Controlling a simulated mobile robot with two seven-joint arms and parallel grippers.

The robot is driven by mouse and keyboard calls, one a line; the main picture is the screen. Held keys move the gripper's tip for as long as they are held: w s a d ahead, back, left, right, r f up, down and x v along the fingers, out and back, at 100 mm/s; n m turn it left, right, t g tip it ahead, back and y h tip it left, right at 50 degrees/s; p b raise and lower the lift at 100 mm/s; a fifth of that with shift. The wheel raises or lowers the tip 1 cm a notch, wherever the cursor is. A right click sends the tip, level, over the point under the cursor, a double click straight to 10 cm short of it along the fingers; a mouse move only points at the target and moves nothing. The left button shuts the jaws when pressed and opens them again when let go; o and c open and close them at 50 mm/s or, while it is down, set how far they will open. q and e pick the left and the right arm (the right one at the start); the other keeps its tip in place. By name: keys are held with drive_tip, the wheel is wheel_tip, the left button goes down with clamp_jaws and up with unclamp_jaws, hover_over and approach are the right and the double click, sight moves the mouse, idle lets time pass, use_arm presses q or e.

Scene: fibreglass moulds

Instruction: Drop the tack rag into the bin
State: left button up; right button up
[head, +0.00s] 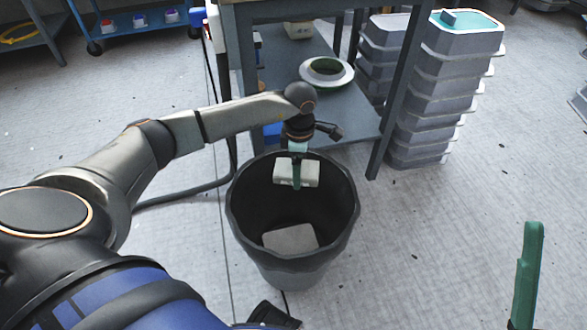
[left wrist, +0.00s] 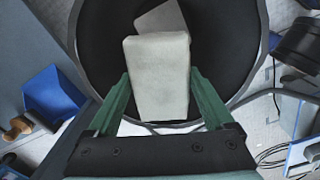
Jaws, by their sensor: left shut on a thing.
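The tack rag (head: 311,174) is a pale, folded, block-like pad. My left gripper (head: 297,182) is shut on it and holds it over the mouth of the dark grey bin (head: 290,274), inside the outline of the rim. In the left wrist view the rag (left wrist: 158,85) sits between the two green fingers of my left gripper (left wrist: 160,82), with the bin (left wrist: 222,40) behind it. One green finger of my right gripper (head: 525,278) shows at the lower right of the head view; its other finger is not visible.
A pale grey flat piece (head: 290,239) lies inside the bin; it also shows in the left wrist view (left wrist: 163,20). A table with a lower shelf (head: 355,112) stands just behind the bin. Stacked grey tubs (head: 430,120) stand to its right. The floor right of the bin is clear.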

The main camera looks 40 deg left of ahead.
use_arm(q)
drive_tip(key=shift+f+b, duration=0.8)
drive_tip(key=shift+f, duration=0.65)
use_arm(e)
wheel_tip(320, 180, down, 3)
drive_tip(key=shift+a+r, duration=0.15)
drive_tip(key=shift+r, duration=0.05)
use_arm(q)
drive_tip(key=o, duration=0.9)
drive_tip(key=shift+r, duration=0.15)
wheel_tip(320, 180, up, 12)
drive_tip(key=p, duration=0.4)
drive_tip(key=shift+r+p, duration=0.2)
drive_tip(key=shift+p, duration=0.2)
use_arm(e)
drive_tip(key=r, duration=0.5)
drive_tip(key=shift+d+r, duration=0.15)
drive_tip(key=shift+d, duration=0.2)
